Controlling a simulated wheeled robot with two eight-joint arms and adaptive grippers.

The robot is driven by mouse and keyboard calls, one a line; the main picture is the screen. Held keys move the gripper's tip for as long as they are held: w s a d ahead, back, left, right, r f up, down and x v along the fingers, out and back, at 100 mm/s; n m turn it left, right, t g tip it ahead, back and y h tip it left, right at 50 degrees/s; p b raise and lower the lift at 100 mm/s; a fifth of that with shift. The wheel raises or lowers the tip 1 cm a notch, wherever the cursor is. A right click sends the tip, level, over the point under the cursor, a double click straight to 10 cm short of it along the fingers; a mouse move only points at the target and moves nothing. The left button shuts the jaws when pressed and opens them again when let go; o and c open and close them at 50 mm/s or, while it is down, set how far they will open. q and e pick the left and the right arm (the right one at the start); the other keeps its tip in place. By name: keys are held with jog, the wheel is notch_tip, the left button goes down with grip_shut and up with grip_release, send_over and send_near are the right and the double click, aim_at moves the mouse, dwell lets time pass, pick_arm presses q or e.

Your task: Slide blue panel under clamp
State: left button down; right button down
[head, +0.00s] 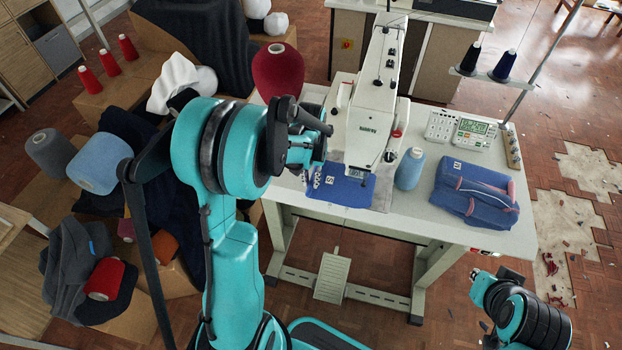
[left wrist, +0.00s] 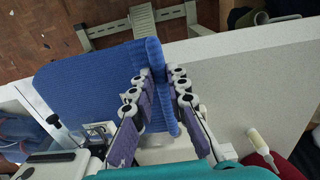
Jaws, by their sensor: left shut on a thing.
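The blue panel (head: 350,190) lies on the white table under the head of the sewing machine (head: 373,110), its front edge near the table's front edge. In the left wrist view the panel (left wrist: 85,80) is flat on the left, with a raised fold between the fingers. My left gripper (head: 312,172) is shut on this fold; its two fingers (left wrist: 158,90) show on either side. A small white frame, perhaps the clamp (left wrist: 100,130), sits by the panel's inner edge; the panel's exact place relative to it is unclear. Only part of my right arm shows at the lower right, without fingers.
A light blue thread cone (head: 409,168) stands just right of the panel. A folded blue garment (head: 475,193) and a control box (head: 473,134) are farther right on the table (head: 420,215). A large red cone (head: 278,72) stands behind my left gripper.

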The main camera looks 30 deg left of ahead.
dwell(0.4)
pick_arm(q)
jog(key=c, duration=1.4)
grip_release()
notch_tip(320, 180, up, 12)
jog(key=shift+f, duration=0.1)
jog(key=s+d+m+t+b, duration=0.1)
jog(key=s+d+t, duration=0.1)
jog(key=s+d, duration=0.1)
jog(key=s+d+t+b, duration=0.1)
jog(key=s+d+t, duration=0.1)
jog(key=s+d, duration=0.2)
jog(key=s+d+m+t+b, duration=0.1)
jog(key=s+d+t, duration=0.2)
jog(key=s, duration=0.4)
jog(key=shift+d+f+m, duration=0.3)
jog(key=shift+d+f, duration=0.05)
jog(key=shift+d, duration=0.3)
